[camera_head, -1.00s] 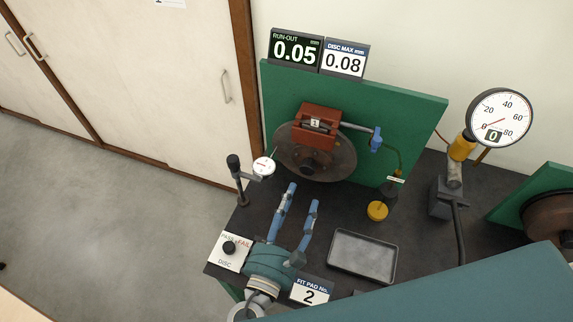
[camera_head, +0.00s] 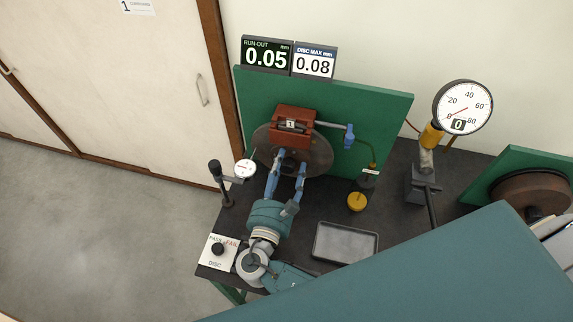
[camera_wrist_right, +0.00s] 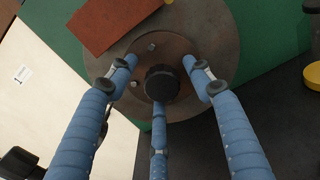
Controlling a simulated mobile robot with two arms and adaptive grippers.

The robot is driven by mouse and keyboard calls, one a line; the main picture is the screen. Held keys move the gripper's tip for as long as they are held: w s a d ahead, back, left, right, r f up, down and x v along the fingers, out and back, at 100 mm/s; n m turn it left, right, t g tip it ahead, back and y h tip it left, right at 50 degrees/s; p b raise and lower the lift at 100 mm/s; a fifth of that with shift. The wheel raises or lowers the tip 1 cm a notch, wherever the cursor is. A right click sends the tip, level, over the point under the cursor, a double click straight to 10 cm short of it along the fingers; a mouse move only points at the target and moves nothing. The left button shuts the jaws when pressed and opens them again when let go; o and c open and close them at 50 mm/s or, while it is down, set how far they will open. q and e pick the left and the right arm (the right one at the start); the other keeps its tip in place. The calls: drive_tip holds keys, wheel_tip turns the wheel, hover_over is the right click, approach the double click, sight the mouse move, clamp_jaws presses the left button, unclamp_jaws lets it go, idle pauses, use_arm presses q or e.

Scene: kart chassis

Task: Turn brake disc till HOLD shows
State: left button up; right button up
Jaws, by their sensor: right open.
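The brown brake disc (camera_head: 321,155) stands against the green board (camera_head: 375,115), with a red caliper (camera_head: 292,121) over its upper part. The run-out display (camera_head: 266,56) reads 0.05, and the disc max sign (camera_head: 314,63) reads 0.08. HOLD does not show on the display. My right gripper (camera_head: 289,166) is open, its fingertips at the lower front of the disc. In the right wrist view, the fingers (camera_wrist_right: 160,76) are spread around the dark hub knob (camera_wrist_right: 161,84), close to the disc face (camera_wrist_right: 218,38); I cannot tell whether they touch. My left gripper is not in view.
A dial indicator (camera_head: 245,169) on a stand is close left of the disc. A yellow knob (camera_head: 357,202) and a grey tray (camera_head: 345,243) are to the right. A pass/fail disc switch (camera_head: 218,249) is at the front left. A pressure gauge (camera_head: 463,106) reads 0.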

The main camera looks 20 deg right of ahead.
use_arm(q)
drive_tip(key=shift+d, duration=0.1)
use_arm(e)
drive_tip(key=shift+d, duration=0.1)
drive_tip(key=shift+c, duration=0.5)
clamp_jaws()
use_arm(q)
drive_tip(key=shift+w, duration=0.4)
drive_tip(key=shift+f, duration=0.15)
use_arm(e)
drive_tip(key=shift+w, duration=0.1)
drive_tip(key=m+b, duration=0.3)
drive_tip(key=m, duration=0.1)
drive_tip(key=shift+d+r+m+b, duration=0.1)
drive_tip(key=shift+m+b, duration=0.8)
drive_tip(key=shift+m, duration=0.3)
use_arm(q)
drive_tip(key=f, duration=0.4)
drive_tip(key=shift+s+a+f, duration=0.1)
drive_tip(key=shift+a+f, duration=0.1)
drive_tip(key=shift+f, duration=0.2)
use_arm(e)
drive_tip(key=shift+r+m, duration=0.1)
drive_tip(key=shift+m, duration=0.2)
